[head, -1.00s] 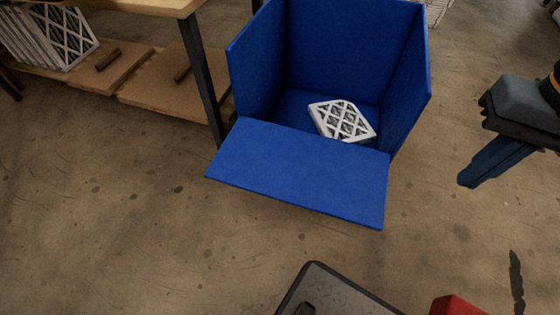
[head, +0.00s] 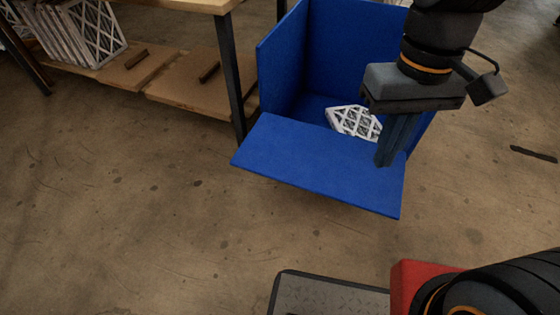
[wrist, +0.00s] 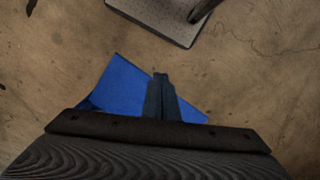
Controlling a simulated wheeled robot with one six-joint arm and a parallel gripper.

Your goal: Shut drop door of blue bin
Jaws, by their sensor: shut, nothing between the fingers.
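The blue bin (head: 330,50) stands on the floor with its drop door (head: 315,165) folded down and out toward me. In the wrist view part of the door (wrist: 120,85) shows behind the fingers. My gripper (head: 383,163) is shut and empty, pointing down. In the head view its tips overlap the right part of the door near the hinge side. I cannot tell whether they touch it. A white boxed filter (head: 350,119) with a lattice front lies inside the bin, partly hidden by my gripper. The bin's right wall is mostly hidden behind my arm.
A wooden table with a dark leg (head: 232,85) stands close to the bin's left. Its lower shelf (head: 185,95) holds several upright filters (head: 95,35). The concrete floor (head: 130,210) in front and to the left is clear.

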